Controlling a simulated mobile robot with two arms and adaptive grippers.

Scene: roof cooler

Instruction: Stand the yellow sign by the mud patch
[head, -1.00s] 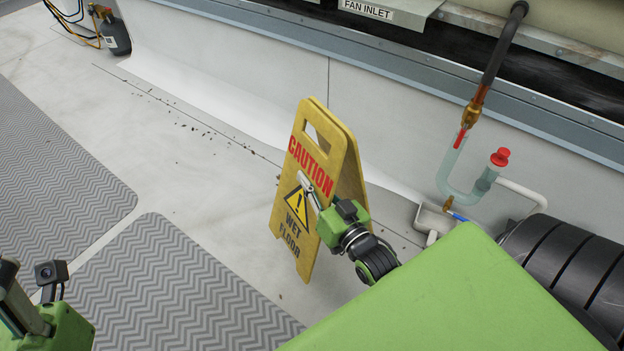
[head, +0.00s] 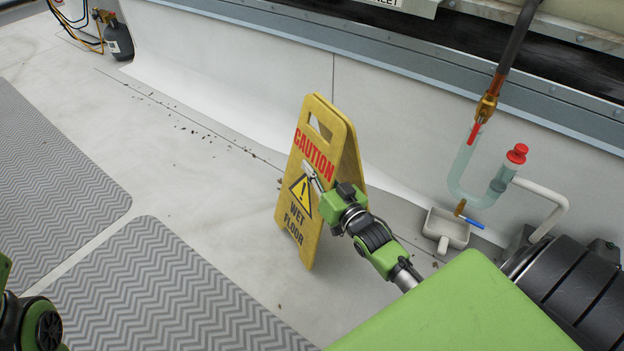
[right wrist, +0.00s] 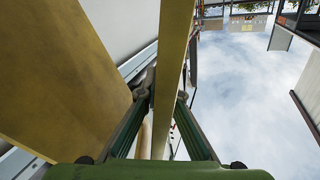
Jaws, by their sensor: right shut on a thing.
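The yellow sign (head: 292,215), lettered "CAUTION WET FLOOR", stands upright in the middle of the head view, its two panels slightly spread below the top. My right gripper (head: 312,178) is shut on the near panel's edge. In the right wrist view the panel's edge (right wrist: 174,45) runs between the fingers, and the other yellow panel (right wrist: 60,75) fills the left. I cannot tell whether the sign's feet touch the floor. Dark muddy specks (head: 185,130) lie scattered along a floor seam, left of and behind the sign. My left gripper is outside the view; only part of that arm shows.
Grey chevron mats (head: 165,290) cover the floor at left and front. A white wall (head: 270,80) runs behind the sign. At right are a clear U-shaped pipe (head: 465,175) and a small drain tray (head: 446,229). A dark cylinder (head: 117,40) stands far left.

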